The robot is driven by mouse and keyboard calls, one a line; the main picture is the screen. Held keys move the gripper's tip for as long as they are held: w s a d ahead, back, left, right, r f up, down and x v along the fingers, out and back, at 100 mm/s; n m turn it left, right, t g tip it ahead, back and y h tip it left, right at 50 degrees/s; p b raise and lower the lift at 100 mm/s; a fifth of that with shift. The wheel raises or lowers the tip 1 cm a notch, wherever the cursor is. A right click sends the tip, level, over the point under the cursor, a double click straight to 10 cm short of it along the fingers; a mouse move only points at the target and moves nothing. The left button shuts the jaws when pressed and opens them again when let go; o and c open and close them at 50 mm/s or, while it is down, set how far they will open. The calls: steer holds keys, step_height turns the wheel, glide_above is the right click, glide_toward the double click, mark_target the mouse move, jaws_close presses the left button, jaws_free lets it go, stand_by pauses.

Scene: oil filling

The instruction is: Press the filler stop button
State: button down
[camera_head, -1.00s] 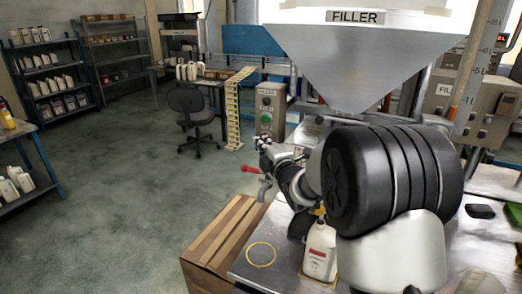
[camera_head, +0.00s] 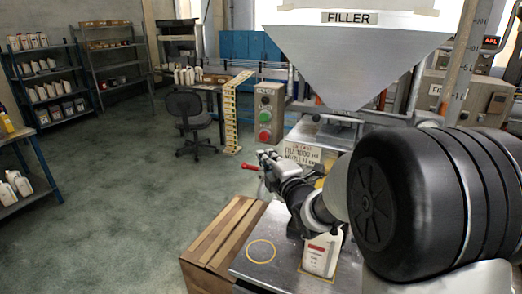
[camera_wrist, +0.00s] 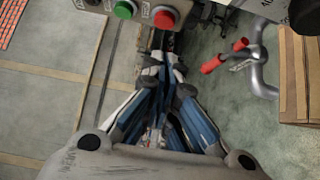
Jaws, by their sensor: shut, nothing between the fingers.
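The filler control box (camera_head: 269,108) stands beyond my arm in the head view. It has a green button (camera_head: 265,116) above a red button (camera_head: 264,137), which looks like the stop button. In the wrist view the green button (camera_wrist: 124,10) and the red button (camera_wrist: 164,17) show side by side at the top edge. My gripper (camera_wrist: 164,62) is shut and empty, its tips just below the red button in that picture and apparently apart from it. In the head view my gripper (camera_head: 268,158) appears below and in front of the box.
A pipe with a red handle (camera_wrist: 227,56) is to the right of my gripper. A white bottle (camera_head: 321,254) stands on the metal table (camera_head: 250,272) under the filler hopper (camera_head: 355,60). Open floor lies left.

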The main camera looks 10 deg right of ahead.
steer(key=s, duration=0.2)
steer(key=shift+s+r, duration=0.15)
steer(key=shift+s, duration=0.25)
steer(key=s+f+m+g+h, duration=0.1)
steer(key=s+m+g, duration=0.3)
steer(key=s, duration=0.8)
steer(key=s+a+f+m+g+h, duration=0.1)
steer(key=s+f+m+g, duration=0.3)
steer(key=s+m, duration=0.5)
steer(key=s+a+f+m+g, duration=0.1)
steer(key=s+m+g, duration=0.4)
steer(key=s, duration=1.2)
steer(key=shift+s+f+m+h, duration=0.2)
steer(key=shift+f+m+h, duration=0.2)
steer(key=shift+f+m, duration=0.45)
steer(key=c, duration=2.4)
jaws_free()
steer(key=shift+r, duration=0.1)
